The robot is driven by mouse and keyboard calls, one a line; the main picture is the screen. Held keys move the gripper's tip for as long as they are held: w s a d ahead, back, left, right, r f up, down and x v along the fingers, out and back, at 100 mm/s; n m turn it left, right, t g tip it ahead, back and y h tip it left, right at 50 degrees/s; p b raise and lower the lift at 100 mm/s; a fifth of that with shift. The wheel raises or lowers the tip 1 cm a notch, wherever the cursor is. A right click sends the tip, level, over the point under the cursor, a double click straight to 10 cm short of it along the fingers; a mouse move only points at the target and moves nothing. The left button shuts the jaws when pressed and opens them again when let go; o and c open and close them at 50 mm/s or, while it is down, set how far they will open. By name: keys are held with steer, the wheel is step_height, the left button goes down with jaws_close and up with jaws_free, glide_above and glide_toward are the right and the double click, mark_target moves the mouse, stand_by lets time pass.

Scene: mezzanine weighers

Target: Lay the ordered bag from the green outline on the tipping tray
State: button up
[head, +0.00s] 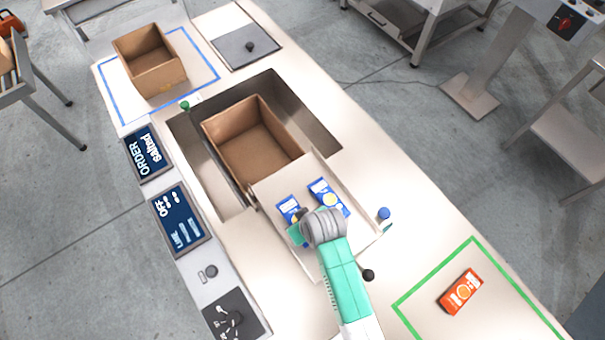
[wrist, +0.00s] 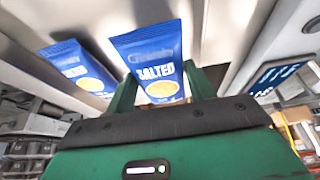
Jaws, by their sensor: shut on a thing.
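The order screen (head: 147,152) reads "ORDER Salted". My gripper (head: 297,232) is over the pale tipping tray (head: 362,227), partly hidden by my wrist. It is shut on a blue bag (head: 288,208), whose "SALTED" print shows between the fingers in the wrist view (wrist: 150,70). I cannot tell whether this bag touches the tray. A second blue bag (head: 328,196) lies on the tray to its right; it shows at the left in the wrist view (wrist: 78,68). The green outline (head: 420,283) holds one orange bag (head: 461,291).
An open carton (head: 232,150) stands in the recess beyond the tray. Another carton (head: 150,68) stands in the blue outline (head: 205,60). A second screen (head: 180,220) shows "OFF". A blue knob (head: 384,213) and a black knob (head: 368,275) are beside the tray.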

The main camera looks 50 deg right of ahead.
steer(key=shift+w+d, duration=0.15)
steer(key=shift+d, duration=0.05)
steer(key=shift+s+x, duration=0.2)
steer(key=shift+x, duration=0.7)
steer(key=shift+s+x, duration=0.2)
steer(key=shift+x, duration=0.7)
steer(key=shift+d+f, duration=0.1)
steer(key=shift+f, duration=0.15)
steer(key=o, duration=1)
steer(key=p+v, duration=0.1)
steer(key=v, duration=1.1)
steer(key=shift+s+r, duration=0.1)
